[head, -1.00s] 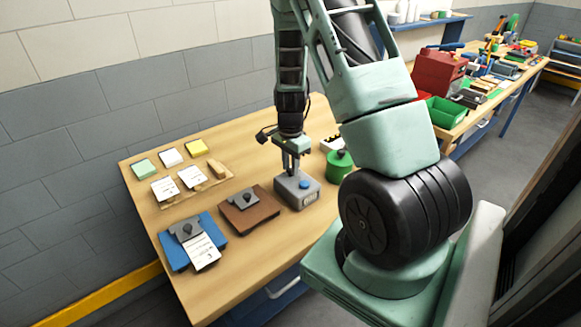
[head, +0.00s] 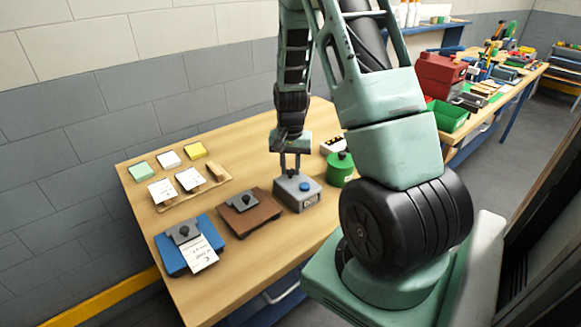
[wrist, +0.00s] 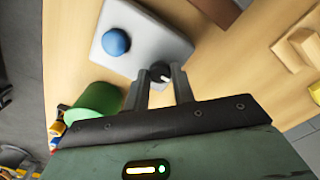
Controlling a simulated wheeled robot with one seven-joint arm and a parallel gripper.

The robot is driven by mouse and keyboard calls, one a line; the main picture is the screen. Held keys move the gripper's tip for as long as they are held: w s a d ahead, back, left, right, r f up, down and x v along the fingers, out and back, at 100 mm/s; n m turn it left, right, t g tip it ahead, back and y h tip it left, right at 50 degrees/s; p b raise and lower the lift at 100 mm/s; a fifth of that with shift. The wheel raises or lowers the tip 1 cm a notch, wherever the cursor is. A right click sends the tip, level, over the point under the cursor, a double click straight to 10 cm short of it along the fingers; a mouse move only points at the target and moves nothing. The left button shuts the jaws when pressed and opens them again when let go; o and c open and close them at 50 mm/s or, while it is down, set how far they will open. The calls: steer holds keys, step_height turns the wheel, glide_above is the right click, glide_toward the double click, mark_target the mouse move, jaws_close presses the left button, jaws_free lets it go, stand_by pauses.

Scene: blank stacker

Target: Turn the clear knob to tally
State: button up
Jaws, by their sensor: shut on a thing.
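A grey box (head: 296,198) stands on the wooden bench with a blue button (head: 305,187) and a small display on its front. In the wrist view the box (wrist: 130,62) shows the blue button (wrist: 116,42) and a small black knob (wrist: 160,72) with a white mark. My gripper (head: 290,170) points down over the back left of the box. In the wrist view its two fingers (wrist: 162,78) are on either side of the knob, shut on it. The knob is hidden by the fingers in the head view. Lettering around the knob cannot be read.
A green round container (head: 340,170) stands close to the right of the box. A brown board with a clip (head: 246,216) and a blue one (head: 200,252) lie to the left. Coloured pads and a wooden tray (head: 188,195) with cards lie behind them.

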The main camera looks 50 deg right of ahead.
mark_target(290, 170)
stand_by(0.4)
steer(key=o, duration=1)
step_height(290, 170, up, 18)
steer(key=shift+f+b, duration=0.25)
steer(key=shift+b, duration=0.65)
